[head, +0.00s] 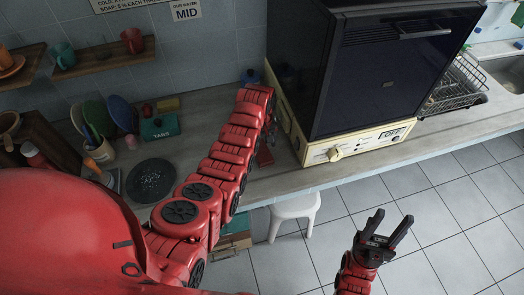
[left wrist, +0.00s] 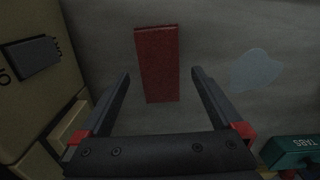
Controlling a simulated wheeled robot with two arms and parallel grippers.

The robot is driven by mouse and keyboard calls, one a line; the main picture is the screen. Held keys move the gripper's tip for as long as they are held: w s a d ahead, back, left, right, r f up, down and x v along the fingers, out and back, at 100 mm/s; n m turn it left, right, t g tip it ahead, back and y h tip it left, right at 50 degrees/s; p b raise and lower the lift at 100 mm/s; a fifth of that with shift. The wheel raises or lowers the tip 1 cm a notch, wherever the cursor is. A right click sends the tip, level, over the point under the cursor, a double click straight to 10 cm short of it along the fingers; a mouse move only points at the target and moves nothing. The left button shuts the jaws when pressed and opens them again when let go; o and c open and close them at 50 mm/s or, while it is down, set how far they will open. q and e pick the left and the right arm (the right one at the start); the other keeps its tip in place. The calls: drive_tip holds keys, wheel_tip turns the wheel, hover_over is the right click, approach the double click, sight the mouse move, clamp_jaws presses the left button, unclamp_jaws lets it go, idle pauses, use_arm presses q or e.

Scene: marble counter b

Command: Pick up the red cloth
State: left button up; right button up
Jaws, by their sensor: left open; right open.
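The red cloth (left wrist: 158,58) lies as a long, narrow rectangle on the grey counter in the left wrist view. In the head view a small part of it (head: 264,156) shows beside my left arm, near the counter's front edge; the arm hides the rest. My left gripper (left wrist: 160,72) is open and empty above the counter, its fingertips on either side of the cloth's lower part and apart from it. In the head view it is mostly hidden by my arm. My right gripper (head: 384,228) is open and empty over the tiled floor, away from the counter.
A cream-based dark machine (head: 375,75) stands right of the cloth. A pale bluish patch (left wrist: 257,68) lies on the counter near it. A teal TABS box (head: 160,127), black round plate (head: 151,181) and several dishes stand left. A white stool (head: 294,208) is below.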

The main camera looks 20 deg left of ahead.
sight(262, 153)
use_arm(q)
drive_tip(key=shift+f, duration=1.35)
drive_tip(key=c, duration=1.3)
drive_tip(key=shift+r, duration=0.1)
